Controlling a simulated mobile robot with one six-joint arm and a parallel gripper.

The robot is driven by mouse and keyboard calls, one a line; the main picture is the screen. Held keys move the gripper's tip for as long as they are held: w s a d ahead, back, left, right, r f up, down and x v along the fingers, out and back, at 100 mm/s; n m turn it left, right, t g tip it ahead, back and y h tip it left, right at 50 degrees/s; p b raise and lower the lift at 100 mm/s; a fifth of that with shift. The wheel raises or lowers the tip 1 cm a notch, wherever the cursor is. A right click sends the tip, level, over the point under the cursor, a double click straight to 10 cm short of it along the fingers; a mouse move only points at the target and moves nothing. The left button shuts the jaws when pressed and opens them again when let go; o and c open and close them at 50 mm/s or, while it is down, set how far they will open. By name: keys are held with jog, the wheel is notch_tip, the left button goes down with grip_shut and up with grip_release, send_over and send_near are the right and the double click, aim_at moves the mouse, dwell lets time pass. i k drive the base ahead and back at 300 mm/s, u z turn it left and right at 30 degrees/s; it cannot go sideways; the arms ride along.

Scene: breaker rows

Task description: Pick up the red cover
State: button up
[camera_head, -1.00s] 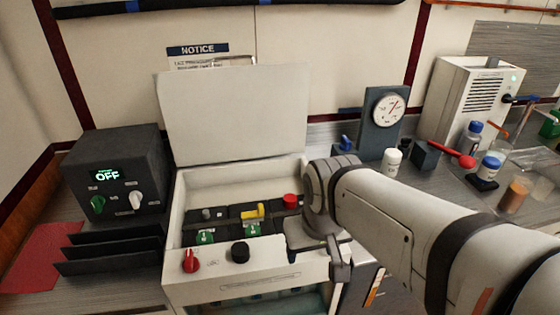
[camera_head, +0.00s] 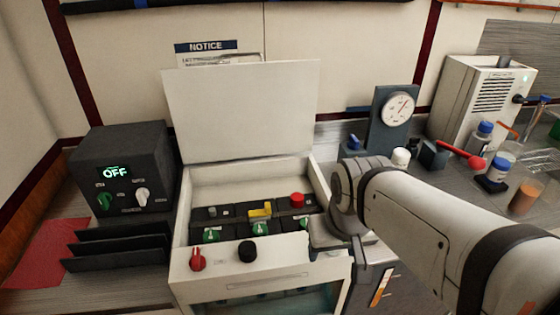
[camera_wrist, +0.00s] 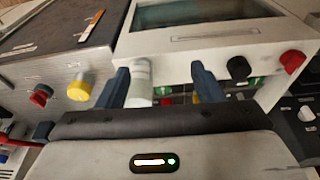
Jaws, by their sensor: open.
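A small red round piece (camera_head: 297,200), which looks like the red cover, sits at the right end of the row inside the open white box (camera_head: 183,225). A yellow piece (camera_head: 260,213) is to its left. My gripper (camera_wrist: 160,72) is open, its blue fingers pointing towards the box's front panel. A white cylinder (camera_wrist: 140,82) shows between the fingers, nearer the left one; I cannot tell whether they touch. In the head view my wrist is at the box's right front corner, right of and nearer than the red piece.
The box's raised lid (camera_head: 243,110) stands behind it. A red knob (camera_head: 197,260) and a black knob (camera_head: 248,252) stick out at its front. A dark device (camera_head: 122,170) and black rack (camera_head: 115,245) stand left. A gauge (camera_head: 397,108) and bottles stand right.

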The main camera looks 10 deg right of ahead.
aim_at(296, 198)
jog(key=u, duration=0.85)
jog(key=k, duration=1.4)
jog(key=z, duration=0.7)
jog(key=i, duration=1.55)
jog(key=z, duration=0.05)
